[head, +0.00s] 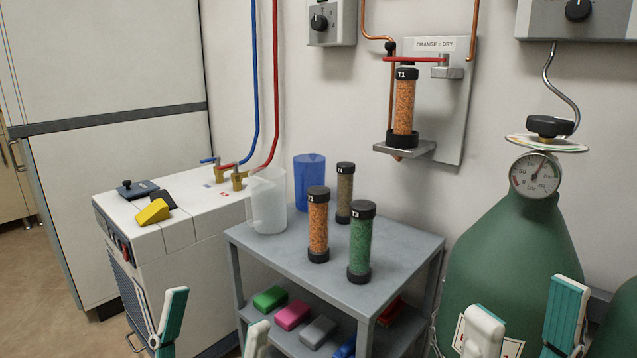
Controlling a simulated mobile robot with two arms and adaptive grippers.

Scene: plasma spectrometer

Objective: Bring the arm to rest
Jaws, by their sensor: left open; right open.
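My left gripper (214,328) is at the bottom edge, left of centre. Its two fingers with teal pads stand apart, with nothing between them. My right gripper (524,325) is at the bottom right, in front of the green gas cylinder (492,256). Its fingers are also apart and hold nothing. Both grippers are cut off by the lower frame edge, and the arms behind them are out of view. Neither gripper visibly holds anything.
A grey cart (290,250) carries tubes T2 (318,226) and T3 (361,243), a brown-filled tube (345,194), a clear jug (267,206) and a blue cup (309,182). Tube T1 (404,105) sits in the wall bracket. A white chiller (180,240) stands left.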

